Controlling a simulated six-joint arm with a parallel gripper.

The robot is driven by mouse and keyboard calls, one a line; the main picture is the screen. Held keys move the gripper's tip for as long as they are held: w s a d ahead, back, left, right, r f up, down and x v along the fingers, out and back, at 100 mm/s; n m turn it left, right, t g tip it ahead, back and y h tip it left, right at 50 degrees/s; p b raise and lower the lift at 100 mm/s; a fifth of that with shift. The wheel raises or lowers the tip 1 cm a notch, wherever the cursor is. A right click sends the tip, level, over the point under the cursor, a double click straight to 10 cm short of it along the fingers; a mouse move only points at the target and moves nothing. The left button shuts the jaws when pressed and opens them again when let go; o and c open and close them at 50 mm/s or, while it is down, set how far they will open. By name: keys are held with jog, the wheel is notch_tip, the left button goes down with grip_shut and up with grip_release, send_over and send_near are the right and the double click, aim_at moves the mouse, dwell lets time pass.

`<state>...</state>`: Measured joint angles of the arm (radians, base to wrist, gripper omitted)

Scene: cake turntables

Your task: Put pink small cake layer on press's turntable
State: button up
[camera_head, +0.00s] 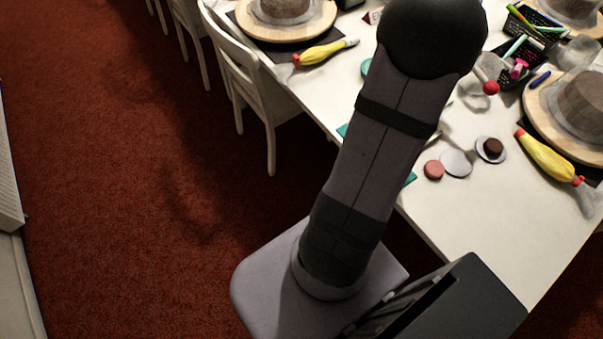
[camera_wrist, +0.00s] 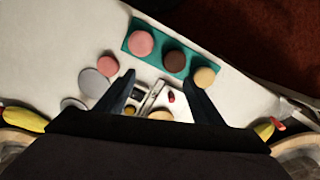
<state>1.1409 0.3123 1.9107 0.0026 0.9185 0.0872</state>
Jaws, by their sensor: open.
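A pink small cake layer (camera_head: 434,170) lies on the white table beside a bare grey disc (camera_head: 456,164). In the wrist view this pink layer (camera_wrist: 108,65) lies left of my gripper (camera_wrist: 162,75), off the teal tray (camera_wrist: 136,25). A larger-looking pink layer (camera_wrist: 141,43) is on that tray. My gripper is open, with nothing between its fingers, above the table. In the head view my arm hides it. A second grey disc (camera_head: 483,158) carries a brown layer (camera_head: 493,146). I cannot tell which turntable is the press's.
A wooden turntable (camera_head: 532,119) with a cake stands at the right, another (camera_head: 325,28) at the back left. Yellow piping bags (camera_head: 547,157) lie near them. A black basket (camera_head: 528,38) holds pens. The near right table is clear. A chair (camera_head: 240,70) stands at the left.

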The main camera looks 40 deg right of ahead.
jog(key=w+a+n, duration=0.4)
jog(key=w+a, duration=0.3)
jog(key=a, duration=0.2)
jog(key=a+f+n, duration=0.2)
jog(key=a+n, duration=0.7)
jog(key=a, duration=1.6)
jog(key=shift+s+a+n, duration=0.25)
jog(key=shift+s+n, duration=0.05)
jog(key=shift+s, duration=0.1)
jog(key=shift+o, duration=0.5)
jog(key=shift+s+a+f, duration=0.1)
jog(key=shift+s+a, duration=0.15)
jog(key=shift+a, duration=0.1)
